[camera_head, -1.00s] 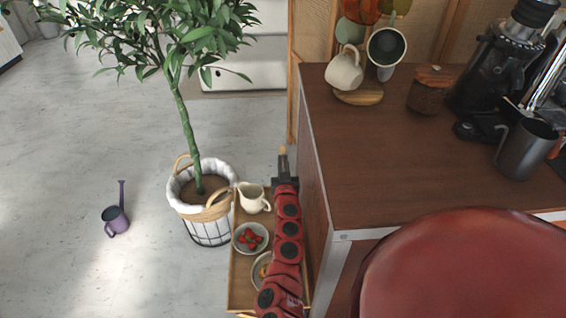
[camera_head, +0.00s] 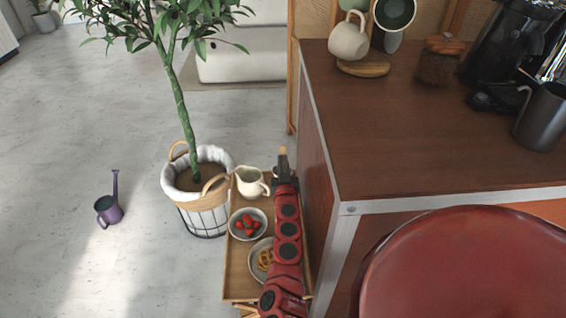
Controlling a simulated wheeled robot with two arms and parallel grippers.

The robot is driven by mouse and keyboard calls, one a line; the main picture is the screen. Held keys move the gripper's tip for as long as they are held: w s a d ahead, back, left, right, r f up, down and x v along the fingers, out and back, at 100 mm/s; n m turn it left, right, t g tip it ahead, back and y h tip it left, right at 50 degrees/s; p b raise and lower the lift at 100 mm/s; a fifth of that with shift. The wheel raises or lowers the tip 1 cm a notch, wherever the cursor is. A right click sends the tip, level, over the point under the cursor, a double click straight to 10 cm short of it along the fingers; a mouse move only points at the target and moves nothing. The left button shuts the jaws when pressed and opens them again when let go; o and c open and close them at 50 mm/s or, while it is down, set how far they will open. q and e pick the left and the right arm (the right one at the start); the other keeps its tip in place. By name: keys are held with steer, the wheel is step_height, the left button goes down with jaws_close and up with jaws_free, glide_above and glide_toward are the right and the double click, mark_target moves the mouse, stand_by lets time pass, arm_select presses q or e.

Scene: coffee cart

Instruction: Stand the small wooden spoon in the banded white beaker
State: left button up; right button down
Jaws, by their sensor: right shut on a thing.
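My right gripper (camera_head: 284,170) is at the end of the red arm, above the far end of a narrow wooden tray shelf beside the counter. It is shut on a thin light wooden piece (camera_head: 283,151), whose tip shows past the fingers; it looks like the small wooden spoon, mostly hidden. I cannot make out a banded white beaker in this view. My left gripper is not in view.
The wooden shelf (camera_head: 237,283) holds a cream jug (camera_head: 250,182), a bowl of strawberries (camera_head: 247,224) and a plate with pastry (camera_head: 262,258). The dark counter (camera_head: 420,140) rises close on the right. A potted tree's basket (camera_head: 203,212) stands left; open floor lies beyond.

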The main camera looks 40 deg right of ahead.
steer(key=shift+f, duration=0.5)
steer(key=c, duration=0.9)
jaws_free()
steer(key=v, duration=0.7)
steer(key=shift+s+p, duration=0.25)
steer(key=shift+p, duration=0.1)
steer(key=shift+a, duration=0.15)
